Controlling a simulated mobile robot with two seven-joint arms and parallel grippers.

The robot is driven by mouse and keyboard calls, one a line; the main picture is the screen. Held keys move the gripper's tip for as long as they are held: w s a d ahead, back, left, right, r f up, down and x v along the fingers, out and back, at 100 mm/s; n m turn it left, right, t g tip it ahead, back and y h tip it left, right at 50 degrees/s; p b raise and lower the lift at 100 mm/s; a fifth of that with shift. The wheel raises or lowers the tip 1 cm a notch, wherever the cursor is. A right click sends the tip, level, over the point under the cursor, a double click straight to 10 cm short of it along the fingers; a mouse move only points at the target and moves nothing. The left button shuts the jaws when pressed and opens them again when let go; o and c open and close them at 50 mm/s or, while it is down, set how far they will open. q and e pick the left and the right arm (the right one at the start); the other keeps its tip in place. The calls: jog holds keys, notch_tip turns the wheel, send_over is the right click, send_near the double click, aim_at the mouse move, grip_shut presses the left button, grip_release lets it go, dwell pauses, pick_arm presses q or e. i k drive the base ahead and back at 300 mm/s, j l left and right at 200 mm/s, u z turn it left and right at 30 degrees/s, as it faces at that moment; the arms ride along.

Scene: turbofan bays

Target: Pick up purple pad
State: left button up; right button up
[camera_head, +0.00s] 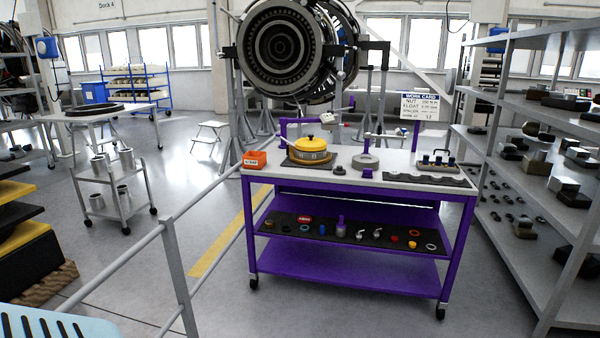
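A purple-framed cart (262,215) with a light grey top stands in front of me. A small purple piece (367,173) lies near the front edge of its top, just in front of a grey round part (366,161). It is too small to tell whether it is the purple pad. A purple bottle-like item (340,229) stands on the dark mat of the middle shelf. Neither of my grippers is in view.
The cart top also holds an orange bin (255,160), a yellow-topped round part (312,149) and a black holder (436,163). A grey railing (178,265) runs along the left. Shelving (560,180) stands on the right. Floor in front of the cart is clear.

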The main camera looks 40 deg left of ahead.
aim_at(366, 172)
jog(key=u, duration=0.85)
jog(key=i+j, duration=0.1)
jog(key=i, duration=0.6)
jog(key=i+j, duration=0.1)
jog(key=i, duration=0.6)
jog(key=i+j, duration=0.15)
jog(key=i, duration=0.55)
jog(key=i+j, duration=0.1)
jog(key=i, duration=0.6)
jog(key=i+j, duration=0.1)
jog(key=i, duration=0.6)
jog(key=l+z, duration=0.05)
